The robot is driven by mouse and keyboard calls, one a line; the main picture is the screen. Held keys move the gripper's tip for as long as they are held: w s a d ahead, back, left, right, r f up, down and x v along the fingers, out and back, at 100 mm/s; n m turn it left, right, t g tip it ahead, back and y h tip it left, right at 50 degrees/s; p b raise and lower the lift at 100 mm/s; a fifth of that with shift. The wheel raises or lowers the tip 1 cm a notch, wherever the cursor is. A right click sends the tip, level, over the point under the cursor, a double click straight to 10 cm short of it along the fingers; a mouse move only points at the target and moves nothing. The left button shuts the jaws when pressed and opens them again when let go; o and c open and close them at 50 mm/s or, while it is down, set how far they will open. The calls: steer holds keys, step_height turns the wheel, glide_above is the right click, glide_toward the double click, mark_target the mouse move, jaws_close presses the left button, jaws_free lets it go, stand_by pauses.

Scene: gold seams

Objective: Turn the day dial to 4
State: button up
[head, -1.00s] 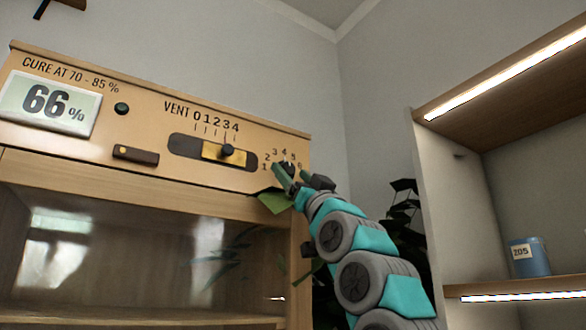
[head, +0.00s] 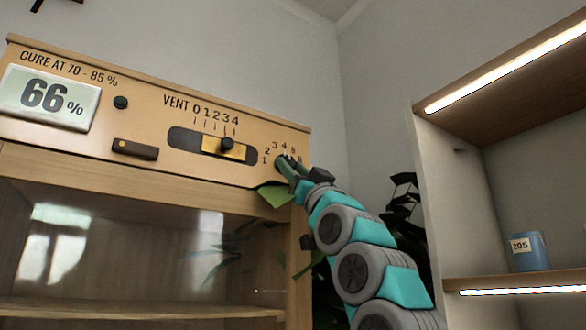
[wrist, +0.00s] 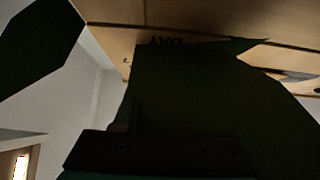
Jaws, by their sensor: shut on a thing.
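The day dial (head: 289,160) is a small dark knob at the right end of the wooden cabinet's front panel, with numbers from 1 upward arced around it. My gripper (head: 287,166) is at the dial, shut on it, and covers much of it. The dial's pointer is hidden, so I cannot tell which number it is at. In the wrist view, dark shapes fill most of the picture, and part of the word DAY (wrist: 175,41) shows upside down on the wood.
A green leaf (head: 275,195) hangs below the dial. A shelf with a blue tin (head: 530,252) stands at right.

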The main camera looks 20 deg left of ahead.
steer(key=shift+s+m+t+h+b, duration=0.1)
steer(key=shift+m+t+h+b, duration=0.35)
steer(key=shift+m+b, duration=0.25)
jaws_close()
steer(key=shift+a+m+t+h+b, duration=0.1)
steer(key=shift+m+t+h+b, duration=0.3)
steer(key=shift+m+t+h, duration=0.75)
steer(key=o, duration=1.1)
jaws_free()
steer(key=shift+b+v, duration=3.9)
steer(key=shift+b, duration=0.35)
